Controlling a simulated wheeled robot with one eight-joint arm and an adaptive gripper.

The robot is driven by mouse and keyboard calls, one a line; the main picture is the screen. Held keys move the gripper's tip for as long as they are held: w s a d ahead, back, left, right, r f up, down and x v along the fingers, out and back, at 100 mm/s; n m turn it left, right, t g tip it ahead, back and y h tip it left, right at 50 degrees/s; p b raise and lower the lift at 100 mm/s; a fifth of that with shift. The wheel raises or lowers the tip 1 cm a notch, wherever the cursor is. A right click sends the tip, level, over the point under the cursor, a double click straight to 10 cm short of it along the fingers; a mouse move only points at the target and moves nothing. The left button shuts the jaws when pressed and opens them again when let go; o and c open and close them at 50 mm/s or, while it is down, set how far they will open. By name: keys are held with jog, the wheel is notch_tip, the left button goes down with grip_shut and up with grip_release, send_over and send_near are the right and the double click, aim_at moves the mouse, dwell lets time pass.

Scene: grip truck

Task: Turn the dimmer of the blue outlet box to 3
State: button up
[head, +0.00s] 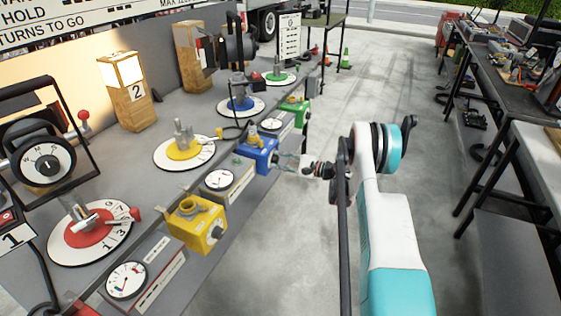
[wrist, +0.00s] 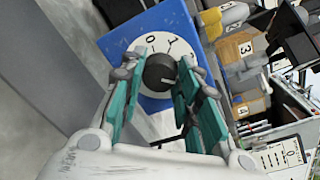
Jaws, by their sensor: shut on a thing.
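The blue outlet box (head: 257,156) sits on the front edge of the grey bench, between the yellow box and the green box. In the wrist view the blue box (wrist: 118,40) fills the upper middle. Its white dial plate (wrist: 150,48) shows the numbers 0 and 1; other marks are hidden by the fingers. The black dimmer knob (wrist: 160,72) is at the plate's middle, with a light pointer line on its face. My gripper (wrist: 161,80) has its teal-padded fingers on both sides of the knob, shut on it. In the head view my gripper (head: 285,162) reaches the box's front face.
A yellow outlet box (head: 196,224) and a green outlet box (head: 293,112) flank the blue one along the bench edge. White gauges (head: 222,179) stand between them. The concrete floor (head: 290,250) is clear in front, and another table (head: 510,90) stands at right.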

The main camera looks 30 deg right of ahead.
jog(key=o, duration=1.1)
jog(key=shift+c, duration=0.2)
jog(key=v, duration=1.2)
jog(key=shift+d, duration=0.1)
